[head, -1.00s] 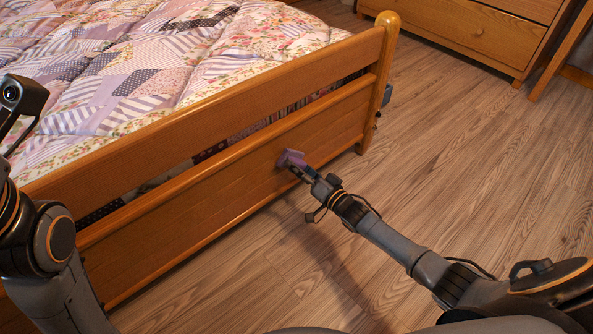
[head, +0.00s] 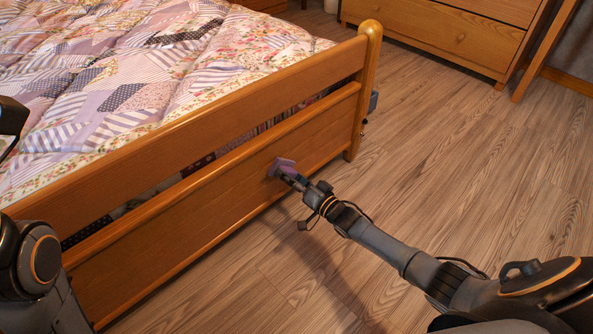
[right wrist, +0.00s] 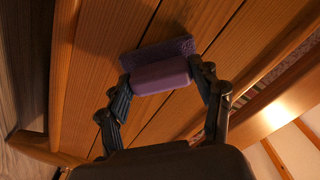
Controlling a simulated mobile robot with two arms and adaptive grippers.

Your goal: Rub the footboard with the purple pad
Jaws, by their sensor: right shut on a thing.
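The wooden footboard (head: 215,195) of the bed runs diagonally across the head view, with an open gap between its top rail and lower panel. My right gripper (head: 289,177) is shut on the purple pad (head: 279,165) at the footboard's lower panel. In the right wrist view, the two fingers hold the purple pad (right wrist: 160,75) by its raised block. The pad's flat face is against or very close to the wooden boards; I cannot tell whether it touches. My left arm shows at the left edge of the head view, but its gripper is out of view.
A patchwork quilt (head: 150,70) covers the bed behind the footboard. A wooden dresser (head: 450,35) stands at the back right. The wood floor (head: 440,170) to the right of the footboard is clear.

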